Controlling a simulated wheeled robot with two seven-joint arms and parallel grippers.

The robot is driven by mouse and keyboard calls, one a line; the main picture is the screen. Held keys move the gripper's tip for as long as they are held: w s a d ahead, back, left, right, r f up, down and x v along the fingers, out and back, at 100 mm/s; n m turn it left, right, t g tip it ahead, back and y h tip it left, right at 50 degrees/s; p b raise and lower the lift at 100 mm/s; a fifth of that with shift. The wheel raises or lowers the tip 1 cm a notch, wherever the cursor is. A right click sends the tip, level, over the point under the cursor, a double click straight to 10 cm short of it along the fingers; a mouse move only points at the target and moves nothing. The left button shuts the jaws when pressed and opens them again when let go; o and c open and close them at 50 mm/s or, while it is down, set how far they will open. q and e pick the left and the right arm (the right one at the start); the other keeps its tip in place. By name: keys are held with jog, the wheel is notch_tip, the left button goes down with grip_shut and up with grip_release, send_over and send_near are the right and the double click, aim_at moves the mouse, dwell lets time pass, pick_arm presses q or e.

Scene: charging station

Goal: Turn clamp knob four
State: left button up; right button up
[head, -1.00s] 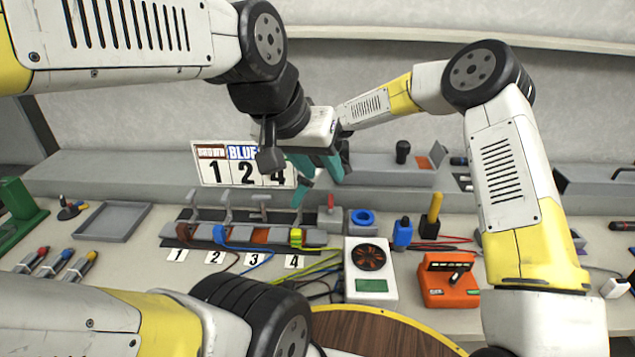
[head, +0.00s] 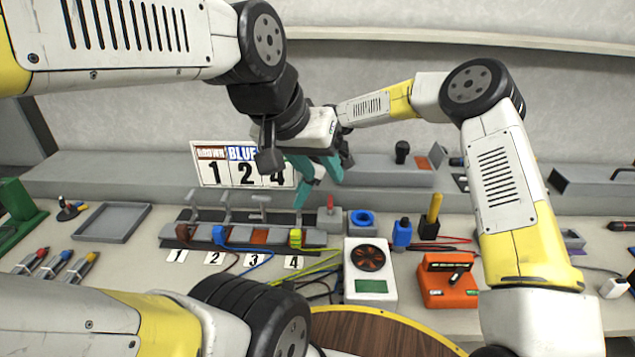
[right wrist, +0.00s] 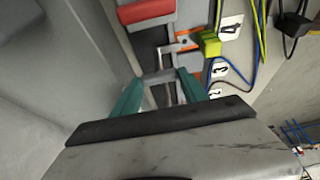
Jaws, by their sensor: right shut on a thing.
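The terminal block has a row of clamps. Clamp four, with a yellow-green plug (head: 295,237), stands behind the label 4 (head: 293,262); both also show in the right wrist view, the plug (right wrist: 210,43) beside the label (right wrist: 230,26). My right gripper (head: 304,194), with teal fingers, is at the grey handle of clamp knob four. In the right wrist view the gripper (right wrist: 160,88) has a finger on each side of the grey handle (right wrist: 159,77) and is shut on it.
A red-handled device (head: 329,215) stands right beside clamp four. The white fan box (head: 370,285), blue ring (head: 362,220) and orange box (head: 448,285) are further right. The number sign (head: 212,172) stands behind the clamps. A grey tray (head: 110,222) is at left.

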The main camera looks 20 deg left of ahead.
jog(key=o, duration=1.4)
jog(key=v, duration=0.7)
jog(key=shift+d+r, duration=0.15)
jog(key=shift+r, duration=0.2)
